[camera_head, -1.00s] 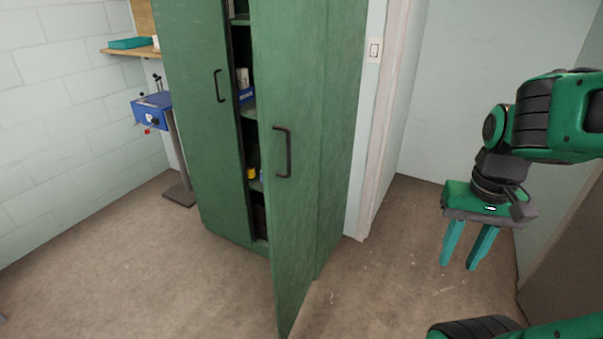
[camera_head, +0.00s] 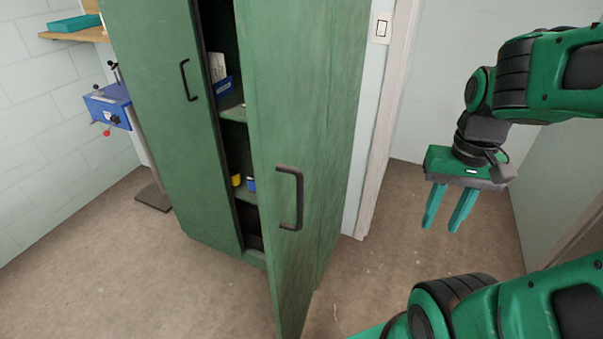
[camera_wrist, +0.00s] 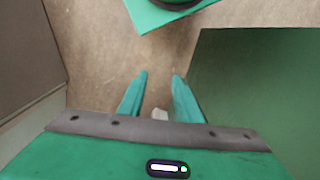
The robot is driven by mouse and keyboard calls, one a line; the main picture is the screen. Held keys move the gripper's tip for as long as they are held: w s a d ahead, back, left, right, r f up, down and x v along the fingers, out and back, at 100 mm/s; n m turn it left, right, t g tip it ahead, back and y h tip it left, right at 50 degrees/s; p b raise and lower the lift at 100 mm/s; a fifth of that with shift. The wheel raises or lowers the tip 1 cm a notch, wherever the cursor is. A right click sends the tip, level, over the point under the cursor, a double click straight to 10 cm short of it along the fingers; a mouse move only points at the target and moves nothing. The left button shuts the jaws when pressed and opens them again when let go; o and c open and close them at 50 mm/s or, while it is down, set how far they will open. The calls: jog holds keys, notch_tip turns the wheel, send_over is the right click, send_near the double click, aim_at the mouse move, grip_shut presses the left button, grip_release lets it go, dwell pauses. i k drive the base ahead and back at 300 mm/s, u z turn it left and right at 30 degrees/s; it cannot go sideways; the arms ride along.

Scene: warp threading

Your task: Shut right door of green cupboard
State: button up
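The green cupboard stands at the centre of the head view, its left door (camera_head: 155,110) shut, with a dark handle. Its right door (camera_head: 290,130) stands ajar toward me, with a dark handle (camera_head: 291,198) on its outer face. Shelves with small items show through the gap. My gripper (camera_head: 447,228) is to the right of the right door, apart from it, fingers pointing down, open and empty. In the wrist view my gripper (camera_wrist: 158,78) shows two separated fingers over the floor. A large green surface fills the right of that view; I cannot tell which part it is.
A blue device on a stand (camera_head: 108,107) is left of the cupboard, below a wooden shelf (camera_head: 75,34). A light switch (camera_head: 381,27) and a door frame (camera_head: 380,130) are right of the cupboard. The floor (camera_head: 120,270) in front of the left door is clear.

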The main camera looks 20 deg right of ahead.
aim_at(285, 45)
jog(key=z, duration=0.1)
jog(key=i, duration=0.15)
jog(key=u, duration=0.75)
jog(key=k, duration=1.6)
jog(key=z, duration=0.8)
jog(key=i, duration=1)
jog(key=u, duration=0.05)
